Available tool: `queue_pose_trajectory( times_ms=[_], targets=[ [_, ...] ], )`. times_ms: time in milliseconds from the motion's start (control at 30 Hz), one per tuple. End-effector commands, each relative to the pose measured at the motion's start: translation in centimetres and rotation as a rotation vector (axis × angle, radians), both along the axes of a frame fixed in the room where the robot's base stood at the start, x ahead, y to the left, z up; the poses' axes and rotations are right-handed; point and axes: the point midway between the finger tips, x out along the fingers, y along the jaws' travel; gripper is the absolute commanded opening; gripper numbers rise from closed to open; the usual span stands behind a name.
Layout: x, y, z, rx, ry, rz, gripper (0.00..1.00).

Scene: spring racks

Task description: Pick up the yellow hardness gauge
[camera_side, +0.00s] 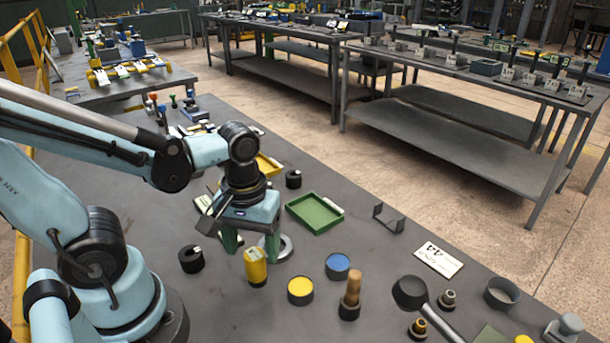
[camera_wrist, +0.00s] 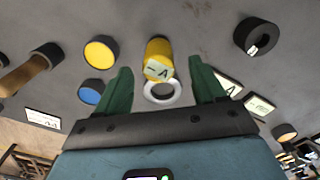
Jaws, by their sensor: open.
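The yellow hardness gauge (camera_side: 256,267) looks like a short upright yellow cylinder with a pale marked face. It stands on the grey table in the side view, just in front of my gripper (camera_side: 252,245). In the wrist view the gauge (camera_wrist: 159,60) shows between and beyond the two green fingertips of my gripper (camera_wrist: 159,80), with its pale label facing me. The fingers are open, pointing down, with nothing between them that I can see gripped. A pale metal ring (camera_side: 281,246) lies by the fingers, partly hidden in the side view.
A yellow-topped round tin (camera_side: 300,290), a blue-topped tin (camera_side: 338,266) and a black ring (camera_side: 191,259) stand around the gauge. A wooden-handled tool (camera_side: 352,292) stands to the right. A green tray (camera_side: 315,212) lies behind. Bare table shows at the front left.

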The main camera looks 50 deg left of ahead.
Motion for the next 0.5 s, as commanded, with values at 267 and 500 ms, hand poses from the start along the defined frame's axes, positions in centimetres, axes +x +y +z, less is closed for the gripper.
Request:
queue_pose_trajectory(
  times_ms=[267, 500],
  targets=[
    [0.2, -0.1, -2.3, 0.001, -0.001, 0.000, 0.69],
    [0.2, -0.1, -3.2, 0.001, -0.001, 0.000, 0.69]
  ],
)
